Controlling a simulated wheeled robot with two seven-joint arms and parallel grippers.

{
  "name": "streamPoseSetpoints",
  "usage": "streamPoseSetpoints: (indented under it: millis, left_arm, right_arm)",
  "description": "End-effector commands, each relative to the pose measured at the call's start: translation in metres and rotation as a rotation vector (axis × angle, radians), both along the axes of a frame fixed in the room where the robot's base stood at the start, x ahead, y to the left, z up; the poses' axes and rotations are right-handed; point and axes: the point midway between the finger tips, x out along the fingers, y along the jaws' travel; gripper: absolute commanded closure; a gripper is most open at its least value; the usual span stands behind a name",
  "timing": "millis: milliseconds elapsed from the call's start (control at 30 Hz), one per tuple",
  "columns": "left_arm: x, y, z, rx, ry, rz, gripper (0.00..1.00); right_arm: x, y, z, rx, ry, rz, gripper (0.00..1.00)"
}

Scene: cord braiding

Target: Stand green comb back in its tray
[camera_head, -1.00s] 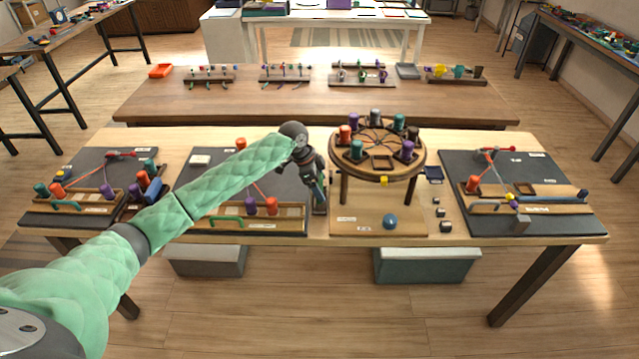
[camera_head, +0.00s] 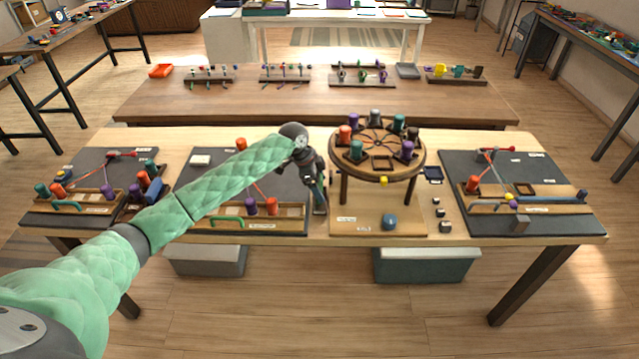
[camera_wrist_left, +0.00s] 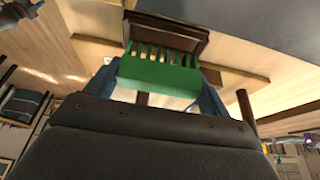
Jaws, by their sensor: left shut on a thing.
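My left gripper (camera_wrist_left: 158,82) is shut on the green comb (camera_wrist_left: 158,76), with one blue finger at each end of it. The comb's teeth point away from the wrist, toward a dark brown wooden tray (camera_wrist_left: 165,32) just beyond them. The teeth tips come very close to the tray; I cannot tell whether they touch or enter it. In the head view my left gripper (camera_head: 319,200) points down between the middle dark board and the round stand. The comb and its tray cannot be made out there. My right gripper is not in view.
The round braiding stand (camera_head: 378,146) with coloured bobbins is close to the right of my left gripper. The dark middle board (camera_head: 207,178) with bobbins is to its left. A blue rounded thing (camera_head: 389,221) and small dark blocks (camera_head: 441,213) lie at the right.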

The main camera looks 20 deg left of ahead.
Motion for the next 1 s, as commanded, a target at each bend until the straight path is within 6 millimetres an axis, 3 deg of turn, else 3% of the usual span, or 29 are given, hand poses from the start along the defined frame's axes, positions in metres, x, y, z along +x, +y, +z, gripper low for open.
streamPoseSetpoints:
  millis: [1000]
  left_arm:
    - [0.0001, -0.0001, -0.0001, 0.000, 0.000, 0.000, 0.41]
  right_arm:
    - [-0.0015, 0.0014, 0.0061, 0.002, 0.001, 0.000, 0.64]
